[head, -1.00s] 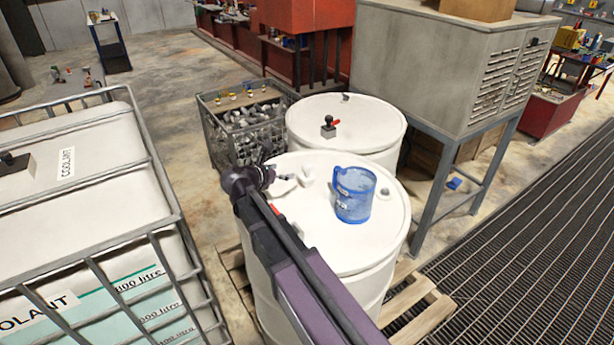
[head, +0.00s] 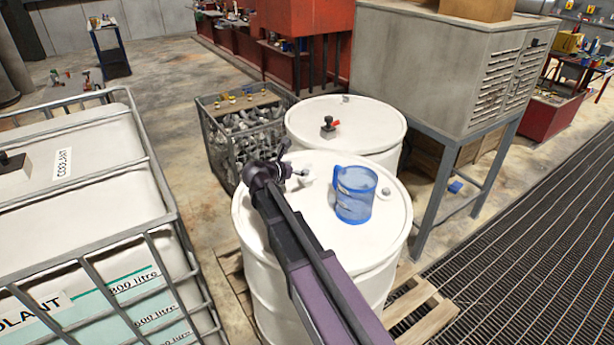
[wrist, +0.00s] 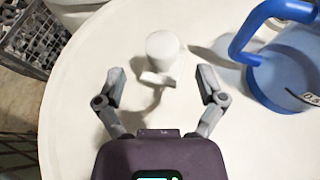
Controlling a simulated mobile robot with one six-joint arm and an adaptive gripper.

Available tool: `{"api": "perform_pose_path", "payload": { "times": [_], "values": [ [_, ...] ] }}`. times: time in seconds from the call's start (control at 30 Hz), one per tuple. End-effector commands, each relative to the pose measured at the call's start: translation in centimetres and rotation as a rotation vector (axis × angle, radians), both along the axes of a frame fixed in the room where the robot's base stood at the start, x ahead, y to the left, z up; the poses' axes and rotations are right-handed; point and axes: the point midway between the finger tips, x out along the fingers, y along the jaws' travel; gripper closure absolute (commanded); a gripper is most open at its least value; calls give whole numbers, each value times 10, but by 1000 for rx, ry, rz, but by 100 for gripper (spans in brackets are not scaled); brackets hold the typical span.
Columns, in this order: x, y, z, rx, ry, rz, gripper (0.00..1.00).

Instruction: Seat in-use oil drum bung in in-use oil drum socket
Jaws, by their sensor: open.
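The front white oil drum (head: 335,235) stands upright, and its lid (wrist: 85,125) fills much of the wrist view. A white cylindrical piece, apparently the bung (wrist: 162,48), is on the lid, with a smaller pale bar-shaped part (wrist: 157,79) just below it. I cannot tell whether they are joined. My gripper (wrist: 160,74) is open, its fingers either side of the pale bar, with the cylinder just beyond the fingertips. In the head view my gripper (head: 288,163) is over the drum's left side. A small round fitting (head: 385,190) sits at the lid's right; I cannot confirm it is the socket.
A blue jug (head: 355,194) stands on the lid, right of my gripper; its handle also shows in the wrist view (wrist: 250,35). A second white drum (head: 370,118) with a valve stands behind. A wire crate (head: 225,160) and a caged coolant tank (head: 140,215) are left.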

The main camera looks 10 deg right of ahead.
Motion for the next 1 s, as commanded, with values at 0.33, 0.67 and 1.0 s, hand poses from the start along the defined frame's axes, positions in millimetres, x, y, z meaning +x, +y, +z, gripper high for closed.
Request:
{"api": "perform_pose_path", "payload": {
  "times": [0.33,0.67,1.0],
  "values": [
    [15,-19,-12,0,1,-2,11],
    [30,-38,-20,0,0,-1,11],
    [29,-37,-19,0,0,1,11]
  ]
}}
